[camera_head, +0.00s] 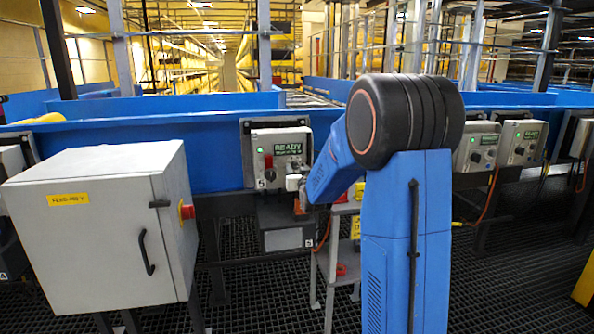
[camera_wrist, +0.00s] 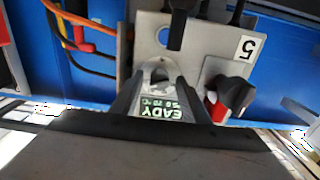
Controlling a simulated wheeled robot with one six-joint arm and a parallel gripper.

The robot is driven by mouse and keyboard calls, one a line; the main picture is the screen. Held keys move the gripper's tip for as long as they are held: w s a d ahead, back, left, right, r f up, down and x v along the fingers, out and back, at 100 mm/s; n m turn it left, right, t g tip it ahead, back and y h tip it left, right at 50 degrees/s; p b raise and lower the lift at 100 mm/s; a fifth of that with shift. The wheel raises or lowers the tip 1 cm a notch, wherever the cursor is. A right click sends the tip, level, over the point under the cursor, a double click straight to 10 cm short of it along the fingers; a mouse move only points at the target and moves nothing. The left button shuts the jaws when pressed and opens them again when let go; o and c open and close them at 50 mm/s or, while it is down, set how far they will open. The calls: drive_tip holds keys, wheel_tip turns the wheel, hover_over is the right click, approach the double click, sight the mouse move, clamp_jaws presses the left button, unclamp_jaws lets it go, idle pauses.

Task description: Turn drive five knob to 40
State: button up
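The drive five box (camera_head: 276,155) is a grey control box on the blue conveyor side, labelled 5. Its green display (camera_head: 288,149) reads READY. A red and black switch (camera_head: 268,168) is left of the display. The wrist view shows the box upside down, with the display (camera_wrist: 165,107) between my fingers and the black and red switch (camera_wrist: 229,97) to the right. My gripper (camera_wrist: 159,72) is at the box face, its fingers either side of a pale rounded part that may be the knob. Whether they touch it is unclear. Its pointer and any setting are unreadable.
A large grey cabinet (camera_head: 100,230) with a red stop knob (camera_head: 187,211) stands at the left. Similar control boxes (camera_head: 522,142) line the conveyor at the right. Orange and black cables (camera_wrist: 75,45) hang beside box five. Dark grating covers the floor.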

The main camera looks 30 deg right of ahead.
drive_tip(key=c, duration=0.8)
drive_tip(key=shift+c, duration=0.2)
drive_tip(key=shift+n, duration=0.4)
drive_tip(key=n, duration=0.5)
drive_tip(key=shift+n, duration=0.4)
drive_tip(key=n, duration=0.6)
drive_tip(key=shift+d, duration=0.1)
drive_tip(key=n, duration=0.7)
drive_tip(key=shift+n, duration=0.3)
drive_tip(key=n, duration=0.6)
drive_tip(key=shift+n, duration=0.3)
